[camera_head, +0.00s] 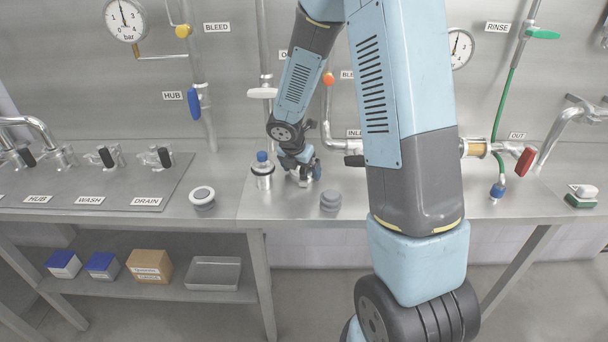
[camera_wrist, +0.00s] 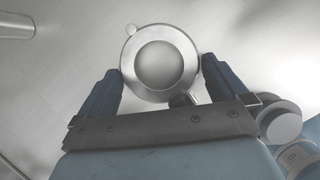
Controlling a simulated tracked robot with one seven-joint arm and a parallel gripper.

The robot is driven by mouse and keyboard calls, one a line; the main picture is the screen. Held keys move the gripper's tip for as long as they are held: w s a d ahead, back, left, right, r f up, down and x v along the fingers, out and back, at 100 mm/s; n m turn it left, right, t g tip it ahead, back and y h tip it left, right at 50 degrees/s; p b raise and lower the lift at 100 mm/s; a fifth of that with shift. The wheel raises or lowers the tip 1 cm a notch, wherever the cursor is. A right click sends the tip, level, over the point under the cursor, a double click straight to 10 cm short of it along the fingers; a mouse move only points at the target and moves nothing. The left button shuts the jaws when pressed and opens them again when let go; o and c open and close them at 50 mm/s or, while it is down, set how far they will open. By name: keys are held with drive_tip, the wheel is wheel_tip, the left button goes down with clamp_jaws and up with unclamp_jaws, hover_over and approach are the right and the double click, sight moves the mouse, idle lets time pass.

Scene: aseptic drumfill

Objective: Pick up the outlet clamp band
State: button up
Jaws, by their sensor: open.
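A round steel ring, which looks like the outlet clamp band, shows in the wrist view (camera_wrist: 187,48). It has a small knob at its upper left and a darker piece at its lower right, and a smooth grey round face fills its middle. My gripper (camera_wrist: 160,68) is open, with one blue-grey finger on each side of the ring. The ring lies between the fingertips; whether they touch it I cannot tell. In the head view my gripper (camera_head: 303,174) is low over the bench, left of centre, and mostly hides the ring.
A steel cup with a blue-capped bottle (camera_head: 262,172) stands close left of my gripper. A grey round piece (camera_head: 330,201) stands close right. A white-topped round piece (camera_head: 202,196) is further left. Pipes and valves line the back wall. The front bench strip is mostly clear.

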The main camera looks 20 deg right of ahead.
drive_tip(key=shift+d+f, duration=0.1)
drive_tip(key=shift+f, duration=0.15)
drive_tip(key=c, duration=0.9)
